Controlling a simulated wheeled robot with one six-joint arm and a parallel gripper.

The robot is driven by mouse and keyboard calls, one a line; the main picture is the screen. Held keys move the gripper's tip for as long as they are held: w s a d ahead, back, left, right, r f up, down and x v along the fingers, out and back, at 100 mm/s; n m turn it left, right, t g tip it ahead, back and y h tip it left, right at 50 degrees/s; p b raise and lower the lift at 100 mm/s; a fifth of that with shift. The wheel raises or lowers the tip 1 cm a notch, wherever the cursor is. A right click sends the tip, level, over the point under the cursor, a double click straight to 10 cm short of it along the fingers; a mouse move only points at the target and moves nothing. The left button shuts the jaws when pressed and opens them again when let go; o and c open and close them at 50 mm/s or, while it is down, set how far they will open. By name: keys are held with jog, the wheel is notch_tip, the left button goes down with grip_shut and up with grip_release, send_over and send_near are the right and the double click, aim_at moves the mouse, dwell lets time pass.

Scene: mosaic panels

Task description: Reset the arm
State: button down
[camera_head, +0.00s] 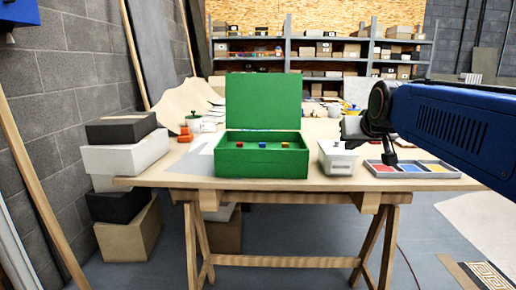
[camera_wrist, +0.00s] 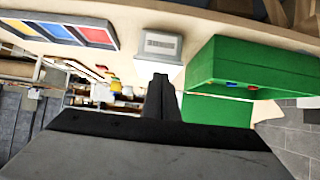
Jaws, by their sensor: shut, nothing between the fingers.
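My gripper (camera_wrist: 160,98) shows in the wrist view as two dark fingers pressed together, with nothing between them. In the head view my blue arm reaches in from the right, and its dark wrist end hangs over the table near the white box and the tray. The gripper's fingertips are hard to make out there. The wrist view appears upside down, with the table along its top.
A green box (camera_head: 262,168) with its lid up stands on the wooden table (camera_head: 160,178) and holds small coloured pieces. Stacked boxes (camera_head: 125,160) flank the table's left.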

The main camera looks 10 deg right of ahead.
jog(key=s+a+f+n+g+y, duration=0.1)
jog(key=s+a+f+g, duration=0.1)
jog(key=s+a+f, duration=0.2)
jog(key=s+a+f+n+g+y, duration=0.1)
jog(key=s+a+f, duration=0.3)
jog(key=s+f, duration=0.6)
jog(key=s+a+f+n+g+y, duration=0.1)
jog(key=s+a+f+g, duration=0.1)
jog(key=s+a+f, duration=0.3)
jog(key=s+f, duration=0.3)
jog(key=f, duration=0.4)
jog(key=shift+g, duration=0.4)
